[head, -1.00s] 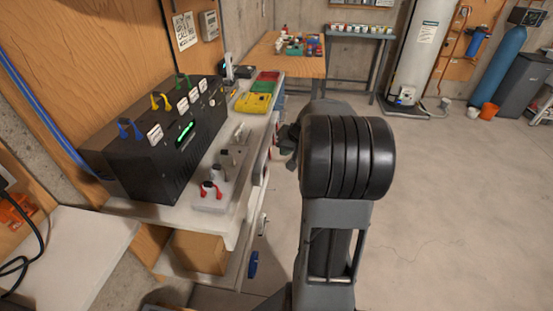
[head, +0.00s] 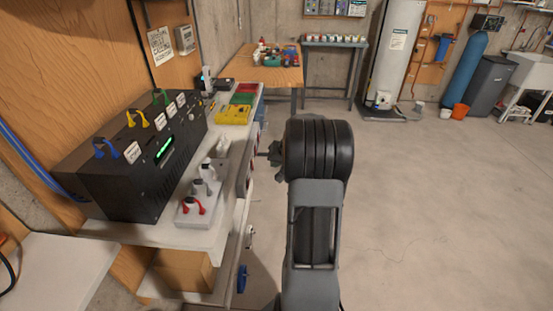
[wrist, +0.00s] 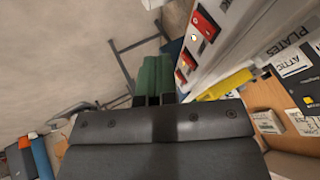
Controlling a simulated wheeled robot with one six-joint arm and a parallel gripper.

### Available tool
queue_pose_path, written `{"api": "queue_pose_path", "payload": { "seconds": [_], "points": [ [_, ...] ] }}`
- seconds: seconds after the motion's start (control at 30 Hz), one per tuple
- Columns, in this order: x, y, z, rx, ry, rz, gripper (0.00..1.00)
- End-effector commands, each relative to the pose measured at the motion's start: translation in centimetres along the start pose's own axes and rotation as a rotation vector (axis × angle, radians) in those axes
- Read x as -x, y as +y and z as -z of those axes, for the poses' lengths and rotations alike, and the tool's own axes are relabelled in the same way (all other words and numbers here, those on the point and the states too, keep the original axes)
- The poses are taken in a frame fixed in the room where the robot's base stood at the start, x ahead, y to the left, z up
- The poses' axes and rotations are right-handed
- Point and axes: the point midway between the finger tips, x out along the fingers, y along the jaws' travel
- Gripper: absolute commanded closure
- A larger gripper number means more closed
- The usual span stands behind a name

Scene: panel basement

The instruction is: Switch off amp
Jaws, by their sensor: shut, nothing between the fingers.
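A black box (head: 135,185) with a lit green display and several coloured handles stands on the white bench; it may be the amp, but I cannot read its labels in the head view. In the wrist view, red plates (wrist: 206,22) with small switches sit on the bench's front face. Which switch belongs to the amp I cannot tell. My gripper (head: 272,153) is mostly hidden behind my arm in the head view, just right of the bench front. In the wrist view its green fingers (wrist: 152,78) are together and empty, apart from the red plates.
A grey block with small handled parts (head: 193,211) lies at the bench's near edge. A yellow case (head: 233,114) and green and red trays lie farther back. White labels reading ATTIC (wrist: 293,62) and PLATES show in the wrist view. The floor to the right is clear.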

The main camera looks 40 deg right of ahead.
Motion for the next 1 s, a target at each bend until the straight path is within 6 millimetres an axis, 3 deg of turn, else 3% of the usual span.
{"api": "queue_pose_path", "payload": {
  "seconds": [0.3,0.6,1.0],
  "points": [
    [-5.9,0.0,-0.1,0.000,-0.004,0.000,1.00],
    [-7.3,-2.9,-0.1,0.002,0.000,0.000,1.00],
    [-7.7,-3.4,-0.2,0.001,0.000,0.000,1.00]
  ]
}}
